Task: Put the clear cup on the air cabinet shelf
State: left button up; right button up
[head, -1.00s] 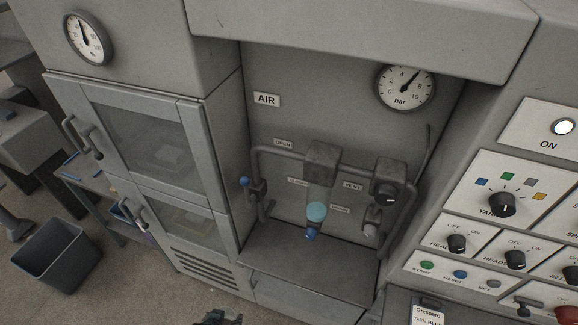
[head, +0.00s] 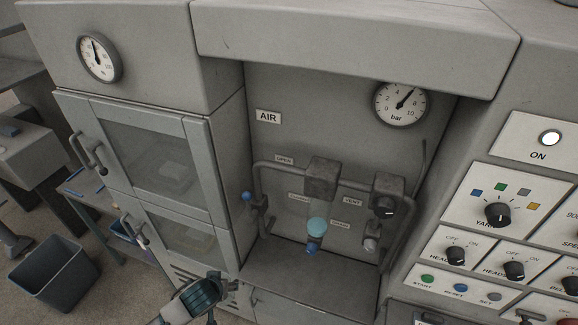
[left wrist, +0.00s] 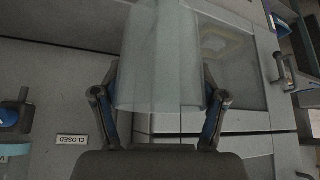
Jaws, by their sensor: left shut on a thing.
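The clear cup (left wrist: 160,60) fills the middle of the left wrist view, see-through and pale, between the two fingers of my left gripper (left wrist: 160,112). The fingers are shut on its sides. In the head view my left gripper (head: 206,294) is at the bottom, left of and below the front edge of the air cabinet shelf (head: 300,280). The cup is hard to make out there. The shelf is a bare grey ledge inside the recess marked AIR. My right gripper is not in view.
Pipes and a filter with a cyan bowl (head: 317,228) hang above the shelf, with a blue-handled valve (head: 247,196) at left. A glass-doored cabinet (head: 160,160) stands left of the recess, its handles sticking out. A control panel (head: 500,215) is at right. The shelf's front part is clear.

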pick_arm(q)
jog(key=w+r, duration=0.4)
jog(key=r, duration=0.1)
jog(key=shift+d+r, duration=0.15)
jog(key=shift+d, duration=0.15)
jog(key=shift+w, duration=0.1)
